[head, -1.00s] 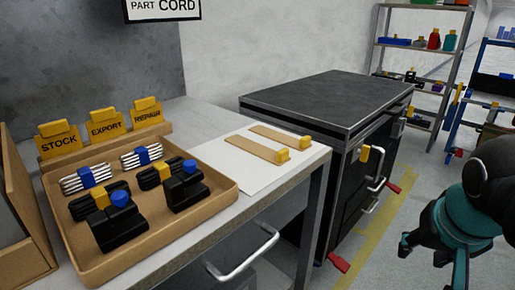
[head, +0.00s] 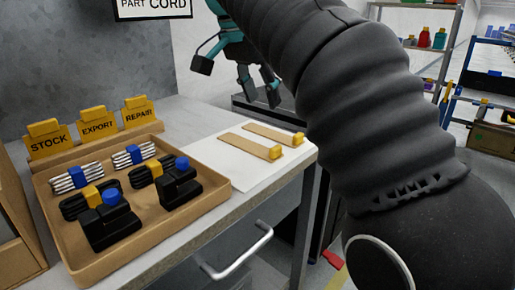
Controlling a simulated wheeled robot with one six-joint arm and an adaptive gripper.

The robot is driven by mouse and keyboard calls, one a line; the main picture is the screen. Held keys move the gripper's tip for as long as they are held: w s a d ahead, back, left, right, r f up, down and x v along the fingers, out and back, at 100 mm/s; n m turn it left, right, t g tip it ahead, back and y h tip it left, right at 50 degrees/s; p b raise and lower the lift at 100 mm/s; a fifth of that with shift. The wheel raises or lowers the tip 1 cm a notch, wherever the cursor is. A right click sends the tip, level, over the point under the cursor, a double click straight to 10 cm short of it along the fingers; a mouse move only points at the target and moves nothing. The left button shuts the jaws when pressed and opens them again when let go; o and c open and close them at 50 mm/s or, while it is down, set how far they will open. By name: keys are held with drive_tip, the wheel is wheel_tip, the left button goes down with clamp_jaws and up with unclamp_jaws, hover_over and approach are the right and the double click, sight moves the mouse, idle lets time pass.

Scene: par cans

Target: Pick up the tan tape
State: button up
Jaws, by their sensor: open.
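Two flat tan strips lie side by side on a white sheet at the right of the bench. The nearer tan strip (head: 245,145) and the farther tan strip (head: 268,133) each have a yellow block at the right end. They look like the tan tape, but I cannot tell which one is meant. My gripper (head: 238,82), teal with black fingertips, is open and empty. It appears above and behind the strips in the picture, apart from them. My black arm covers much of the right side.
A tan tray (head: 145,229) with white and black cord bundles and black blocks stands left of the white sheet (head: 240,178). Yellow cards reading STOCK, EXPORT and REPAIR (head: 138,115) stand behind it. A dark cabinet (head: 245,105) behind the bench is mostly hidden by my arm.

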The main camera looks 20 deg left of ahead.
sight(275, 147)
drive_tip(key=b+x, duration=0.5)
drive_tip(key=x, duration=0.8)
drive_tip(key=shift+a+f, duration=0.1)
drive_tip(key=shift+f, duration=0.25)
clamp_jaws()
